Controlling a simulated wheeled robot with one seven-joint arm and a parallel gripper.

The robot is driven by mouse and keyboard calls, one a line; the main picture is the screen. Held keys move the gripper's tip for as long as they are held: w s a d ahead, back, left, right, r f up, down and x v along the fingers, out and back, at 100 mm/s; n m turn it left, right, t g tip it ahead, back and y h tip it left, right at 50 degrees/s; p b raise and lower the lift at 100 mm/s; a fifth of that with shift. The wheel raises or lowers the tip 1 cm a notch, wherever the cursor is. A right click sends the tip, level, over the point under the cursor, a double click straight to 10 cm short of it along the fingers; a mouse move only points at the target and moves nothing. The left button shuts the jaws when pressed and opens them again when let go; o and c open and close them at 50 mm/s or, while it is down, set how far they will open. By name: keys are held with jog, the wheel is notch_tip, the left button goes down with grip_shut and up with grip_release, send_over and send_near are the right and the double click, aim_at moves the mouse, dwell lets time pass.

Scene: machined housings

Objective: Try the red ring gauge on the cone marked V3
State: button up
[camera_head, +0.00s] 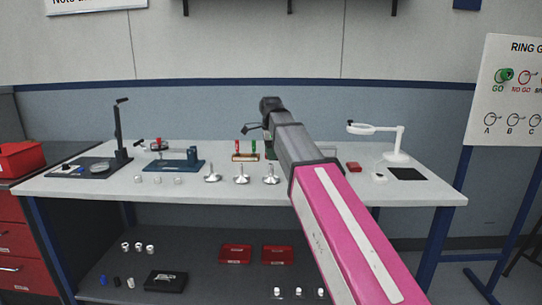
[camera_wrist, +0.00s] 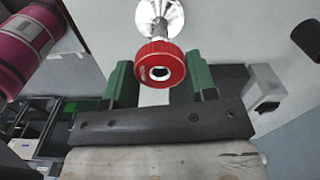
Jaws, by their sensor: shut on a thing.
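The red ring gauge (camera_wrist: 160,64) is in the wrist view, with its dark hole facing the camera. My gripper (camera_wrist: 161,82) has its green fingers on either side of it and is shut on it. A shiny silver cone piece (camera_wrist: 160,15) with a wide round base is just beyond the ring. I cannot tell whether the ring touches it. In the head view three silver cone pieces stand in a row: left (camera_head: 212,174), middle (camera_head: 241,175) and right (camera_head: 271,175). Their marks are too small to read. My arm hides much of the gripper there.
A small rack (camera_head: 246,157) with red and green handles stands behind the cones. A blue fixture (camera_head: 180,165) is left, a white magnifier stand (camera_head: 398,148) right. Small white pieces (camera_head: 158,180) lie at the front left. The lower shelf (camera_head: 205,285) holds more parts.

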jog(key=shift+r, duration=0.45)
notch_tip(320, 180, up, 5)
dwell(0.7)
